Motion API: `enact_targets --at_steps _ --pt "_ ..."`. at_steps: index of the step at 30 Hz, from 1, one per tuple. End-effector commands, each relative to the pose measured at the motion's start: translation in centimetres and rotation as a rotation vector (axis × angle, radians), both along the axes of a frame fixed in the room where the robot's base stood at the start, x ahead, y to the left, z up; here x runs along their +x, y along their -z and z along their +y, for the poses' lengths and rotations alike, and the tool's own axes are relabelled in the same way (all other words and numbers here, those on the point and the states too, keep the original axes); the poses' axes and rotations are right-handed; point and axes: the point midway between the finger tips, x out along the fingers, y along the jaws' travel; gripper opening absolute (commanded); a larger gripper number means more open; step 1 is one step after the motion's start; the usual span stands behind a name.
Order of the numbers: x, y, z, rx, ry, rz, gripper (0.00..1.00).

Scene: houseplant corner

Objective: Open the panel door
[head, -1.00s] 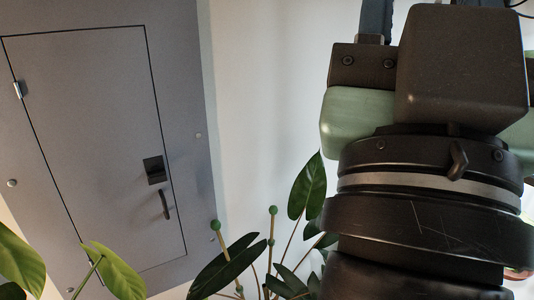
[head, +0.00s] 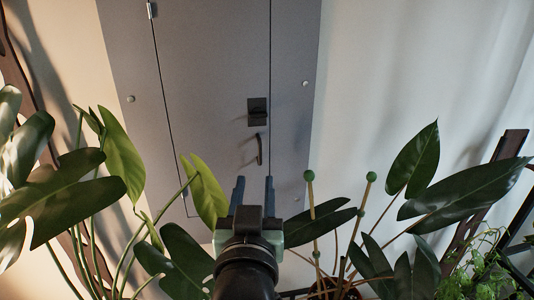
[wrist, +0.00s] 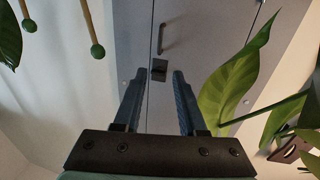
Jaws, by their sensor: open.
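The grey panel door (head: 210,90) is set in a grey frame and looks closed. It has a dark square latch (head: 257,111) near its right edge and a dark bar handle (head: 259,149) just below it. My gripper (head: 254,182) is open and empty, its two blue fingers pointing up toward the handle and appearing below it in the head view. In the wrist view the door appears inverted, with the handle (wrist: 161,39) and the latch (wrist: 159,69) beyond and between the open fingertips (wrist: 165,75). The gripper does not touch the handle.
Large dark leaves (head: 465,190) and green-tipped stakes (head: 310,177) stand right of my gripper. A bright leaf (head: 205,188) is close on its left, with more big leaves (head: 65,190) further left. The space straight in front of the door handle looks clear.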

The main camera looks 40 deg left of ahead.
Motion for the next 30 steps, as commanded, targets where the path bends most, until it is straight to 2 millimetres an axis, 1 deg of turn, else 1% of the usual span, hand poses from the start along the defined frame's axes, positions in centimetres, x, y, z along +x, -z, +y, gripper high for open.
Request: enact_targets --at_steps 5,15,21,25,30 --pt "1.6 -0.4 1.3 0.001 -0.001 -0.001 0.41" --pt "6.3 -0.5 5.0 0.000 0.000 -0.002 0.41" --pt "8.5 -0.4 6.6 0.002 0.002 -0.002 0.41" --pt "9.4 -0.4 7.4 0.002 0.002 -0.004 0.41" --pt "9.9 -0.3 7.7 0.002 0.002 -0.004 0.41"
